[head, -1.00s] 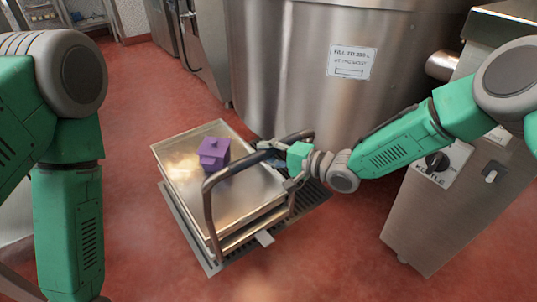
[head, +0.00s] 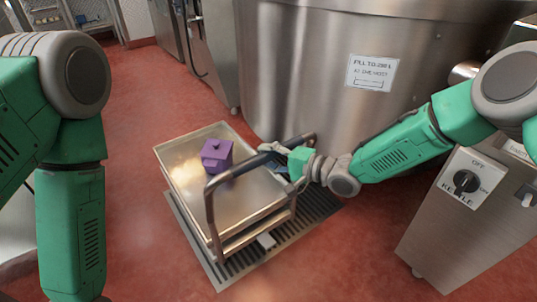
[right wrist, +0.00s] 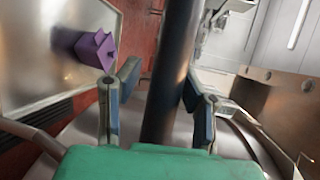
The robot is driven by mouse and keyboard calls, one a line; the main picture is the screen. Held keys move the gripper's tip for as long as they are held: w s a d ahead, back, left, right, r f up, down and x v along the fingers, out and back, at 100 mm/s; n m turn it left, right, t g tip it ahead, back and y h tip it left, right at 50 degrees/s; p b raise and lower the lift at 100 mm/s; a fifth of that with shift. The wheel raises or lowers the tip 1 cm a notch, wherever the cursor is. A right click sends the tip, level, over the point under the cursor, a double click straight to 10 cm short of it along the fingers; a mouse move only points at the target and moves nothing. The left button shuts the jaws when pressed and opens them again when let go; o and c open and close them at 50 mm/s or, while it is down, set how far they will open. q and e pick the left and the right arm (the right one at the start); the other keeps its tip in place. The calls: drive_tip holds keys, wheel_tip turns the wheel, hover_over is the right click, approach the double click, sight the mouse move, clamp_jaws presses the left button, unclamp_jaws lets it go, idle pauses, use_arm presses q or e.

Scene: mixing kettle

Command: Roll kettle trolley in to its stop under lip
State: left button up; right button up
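The trolley (head: 180,190) is a low steel cart with a flat tray top and a dark bent tube handle (head: 211,215). It stands over a floor grate beside the large steel kettle (head: 300,70). A purple block with a knob (head: 216,156) sits on its top. My right gripper (head: 279,160) is at the far part of the handle. In the right wrist view the handle tube (right wrist: 170,80) passes between its spread fingers (right wrist: 160,90), with a gap on the left side. My left arm fills the left edge; its gripper is out of frame. I cannot make out the lip or stop.
The floor grate (head: 235,272) shows in front of and right of the trolley. A steel control cabinet (head: 450,225) with a kettle knob stands at the right. Red floor (head: 135,110) is open at the left. Steel equipment (head: 210,60) stands behind.

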drive_tip(key=shift+w+a+r, duration=0.1)
drive_tip(key=shift+a, duration=0.1)
drive_tip(key=shift+d+r, duration=0.1)
drive_tip(key=shift+d, duration=0.25)
drive_tip(key=v, duration=1.1)
